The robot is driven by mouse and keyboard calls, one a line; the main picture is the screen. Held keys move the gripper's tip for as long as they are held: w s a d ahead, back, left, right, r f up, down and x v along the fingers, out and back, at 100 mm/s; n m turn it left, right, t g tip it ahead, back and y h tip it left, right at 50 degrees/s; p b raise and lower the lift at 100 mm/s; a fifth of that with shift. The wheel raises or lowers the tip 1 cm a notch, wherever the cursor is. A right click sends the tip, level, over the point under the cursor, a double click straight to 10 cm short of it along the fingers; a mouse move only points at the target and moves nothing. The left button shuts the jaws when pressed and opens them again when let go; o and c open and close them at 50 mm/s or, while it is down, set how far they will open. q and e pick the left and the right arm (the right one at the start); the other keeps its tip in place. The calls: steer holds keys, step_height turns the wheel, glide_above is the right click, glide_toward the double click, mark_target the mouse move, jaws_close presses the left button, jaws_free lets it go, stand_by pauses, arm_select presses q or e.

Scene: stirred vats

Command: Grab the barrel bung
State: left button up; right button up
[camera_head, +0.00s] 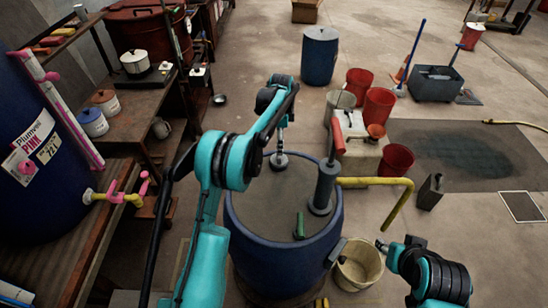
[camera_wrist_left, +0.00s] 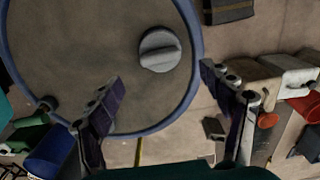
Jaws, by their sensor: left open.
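The barrel bung (camera_head: 279,160) is a grey round cap with a raised grip bar. It sits on the top of the blue barrel (camera_head: 240,235), near the far rim. In the left wrist view the bung (camera_wrist_left: 160,50) lies beyond and between my fingertips, not touched by them. My left gripper (camera_head: 283,136) points down above the bung, open and empty; its two spread fingers show in the wrist view (camera_wrist_left: 161,76). My right gripper (camera_head: 383,246) is low at the right, beside the barrel; its fingers are too small to read.
A grey hand pump (camera_head: 325,185) with a yellow spout (camera_head: 398,205) stands on the barrel's right side. A green handle (camera_head: 299,226) is near its front. Red buckets (camera_head: 379,105), a blue drum (camera_head: 319,58) and a beige bucket (camera_head: 358,264) stand around. Wooden shelves (camera_head: 140,115) are left.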

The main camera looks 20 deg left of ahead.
mark_target(279, 159)
arm_select(q)
step_height(279, 159, down, 7)
steer(key=b, duration=0.2)
steer(key=shift+a+r+b, duration=0.1)
steer(key=shift+r+b, duration=0.1)
steer(key=shift+b, duration=0.2)
steer(key=shift+f, duration=0.45)
steer(key=shift+r, duration=0.1)
steer(key=shift+c, duration=1)
steer(key=c, duration=1)
